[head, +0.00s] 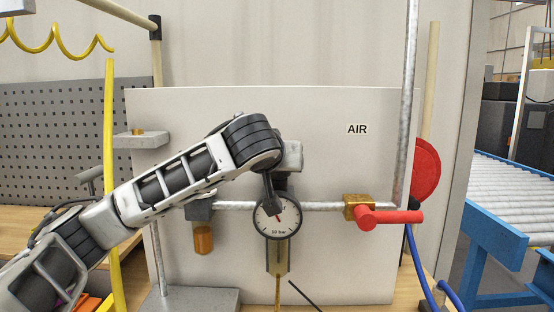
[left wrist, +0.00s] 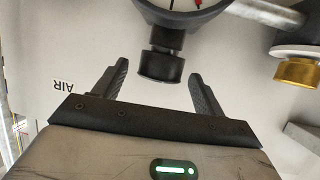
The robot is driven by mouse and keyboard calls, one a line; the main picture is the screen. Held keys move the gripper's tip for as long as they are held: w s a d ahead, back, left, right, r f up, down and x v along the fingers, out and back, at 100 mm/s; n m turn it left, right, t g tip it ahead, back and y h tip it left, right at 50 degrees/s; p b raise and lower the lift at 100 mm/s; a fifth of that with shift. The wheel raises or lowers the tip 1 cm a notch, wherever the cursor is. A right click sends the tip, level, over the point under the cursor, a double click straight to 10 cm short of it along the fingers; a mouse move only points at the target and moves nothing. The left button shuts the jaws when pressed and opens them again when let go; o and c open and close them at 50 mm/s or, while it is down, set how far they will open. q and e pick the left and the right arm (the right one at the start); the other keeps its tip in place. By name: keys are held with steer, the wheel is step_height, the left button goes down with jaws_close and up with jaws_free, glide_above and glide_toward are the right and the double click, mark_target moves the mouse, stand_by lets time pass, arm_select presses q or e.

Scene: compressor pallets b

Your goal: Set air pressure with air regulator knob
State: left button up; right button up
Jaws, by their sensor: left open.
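The round pressure gauge (head: 277,216) with a white face and red needle hangs on the pipe in front of the white panel. In the left wrist view the gauge (left wrist: 185,10) shows in part at the top edge. The black air regulator knob (left wrist: 161,66) is below it there, between the tips of my open left gripper (left wrist: 158,76). The fingers stand apart from it on both sides with visible gaps. In the head view my left gripper (head: 270,188) is just above the gauge, mostly hidden by my wrist. My right gripper is not in view.
A horizontal pipe (head: 325,206) runs to a brass valve with a red handle (head: 392,216) on the right. An amber-bowled filter (head: 203,238) hangs left of the gauge. The white panel (head: 350,260) marked AIR is behind. A grey shelf (head: 148,141) stands at left.

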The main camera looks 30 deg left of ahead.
arm_select(q)
steer(key=shift+w+a+f, duration=0.15)
steer(key=shift+w+f, duration=0.05)
steer(key=shift+w, duration=0.2)
steer(key=shift+c, duration=0.3)
steer(key=c, duration=0.9)
